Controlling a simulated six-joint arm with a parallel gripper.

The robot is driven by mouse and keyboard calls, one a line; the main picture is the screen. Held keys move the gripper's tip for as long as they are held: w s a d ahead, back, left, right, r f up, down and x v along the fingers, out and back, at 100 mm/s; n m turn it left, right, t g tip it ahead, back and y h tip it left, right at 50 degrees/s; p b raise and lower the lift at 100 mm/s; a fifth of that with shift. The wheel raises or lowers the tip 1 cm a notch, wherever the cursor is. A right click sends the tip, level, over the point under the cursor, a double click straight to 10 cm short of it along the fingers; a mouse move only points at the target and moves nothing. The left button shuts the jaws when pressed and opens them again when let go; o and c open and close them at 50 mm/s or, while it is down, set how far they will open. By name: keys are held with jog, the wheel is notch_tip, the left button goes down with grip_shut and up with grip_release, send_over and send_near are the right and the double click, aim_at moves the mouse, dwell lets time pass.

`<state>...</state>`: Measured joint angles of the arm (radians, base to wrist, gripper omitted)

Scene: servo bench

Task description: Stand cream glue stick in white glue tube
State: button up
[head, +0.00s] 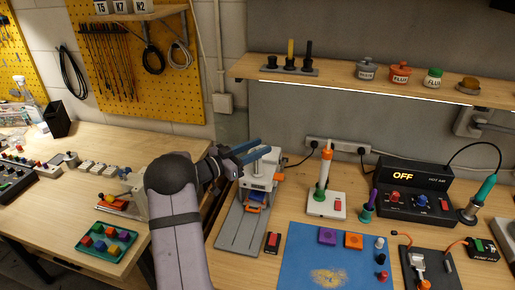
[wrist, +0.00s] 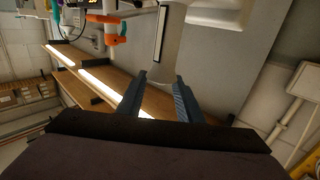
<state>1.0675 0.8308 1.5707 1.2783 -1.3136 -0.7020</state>
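My gripper (head: 264,147) is at the upper part of a white press-like stand (head: 259,168) in the head view. Its two blue fingers are apart in the wrist view (wrist: 160,82), with nothing clearly held. A pale column with a dark slot shows beyond the fingertips; I cannot tell whether they touch it. A small cream-white cylinder (head: 379,242), possibly the cream glue stick, stands at the mat's right edge. An upright white tube (head: 325,168) with an orange top and green lower part stands on a white base; I cannot tell whether it is the white glue tube.
A blue mat (head: 300,260) carries purple (head: 327,236) and orange (head: 353,240) blocks. Small red cylinders stand at its right. A black soldering station (head: 415,200) is behind right. A shelf (head: 380,87) with jars runs along the wall. A green tray (head: 107,241) lies on the left bench.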

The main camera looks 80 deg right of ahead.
jog(key=shift+w, duration=0.1)
jog(key=b+v, duration=0.3)
jog(key=v, duration=0.4)
jog(key=shift+a, duration=0.1)
dwell(0.8)
